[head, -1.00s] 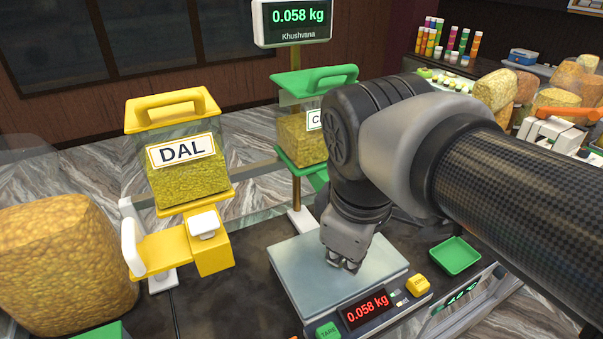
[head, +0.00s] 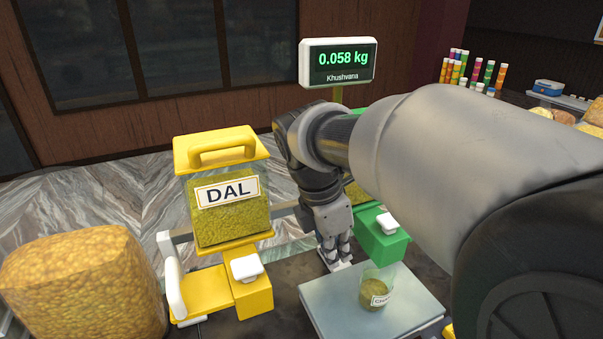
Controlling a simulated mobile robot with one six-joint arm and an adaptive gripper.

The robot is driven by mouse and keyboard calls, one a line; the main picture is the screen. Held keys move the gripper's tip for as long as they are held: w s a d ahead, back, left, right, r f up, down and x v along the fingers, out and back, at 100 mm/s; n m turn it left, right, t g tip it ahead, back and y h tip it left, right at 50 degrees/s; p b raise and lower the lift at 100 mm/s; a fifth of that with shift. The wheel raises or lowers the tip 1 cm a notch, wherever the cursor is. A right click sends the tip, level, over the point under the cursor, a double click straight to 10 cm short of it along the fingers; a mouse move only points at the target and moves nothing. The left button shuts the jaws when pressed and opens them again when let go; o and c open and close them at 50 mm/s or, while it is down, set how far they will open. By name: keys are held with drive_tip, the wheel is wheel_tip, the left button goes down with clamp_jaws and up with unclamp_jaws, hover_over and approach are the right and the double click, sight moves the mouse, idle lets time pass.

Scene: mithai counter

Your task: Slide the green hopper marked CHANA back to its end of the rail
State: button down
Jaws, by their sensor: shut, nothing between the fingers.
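The green hopper (head: 385,244) stands behind the scale, right of the yellow DAL hopper. My arm hides most of it; its green lower part with a white knob, a patch of its contents and a bit of green lid show. Its label is hidden. My gripper (head: 337,262) points down just left of the green lower part, between the two hoppers. Its fingers are shut and empty. I cannot tell whether they touch the hopper. The rail (head: 285,207) shows only in part behind the hoppers, and its right end is hidden by my arm.
The yellow DAL hopper (head: 228,210) is close on the left, with a sack-like yellow block (head: 85,280) beyond it. A labelled cup (head: 376,287) stands on the scale (head: 325,308) in front. A display (head: 338,62) reads 0.058 kg.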

drive_tip(key=d, duration=0.1)
drive_tip(key=w+d+f, duration=0.1)
drive_tip(key=d, duration=0.2)
drive_tip(key=shift+w+d+f, duration=0.1)
drive_tip(key=shift+w+f, duration=0.05)
drive_tip(key=shift+f, duration=0.15)
drive_tip(key=shift+p, duration=0.3)
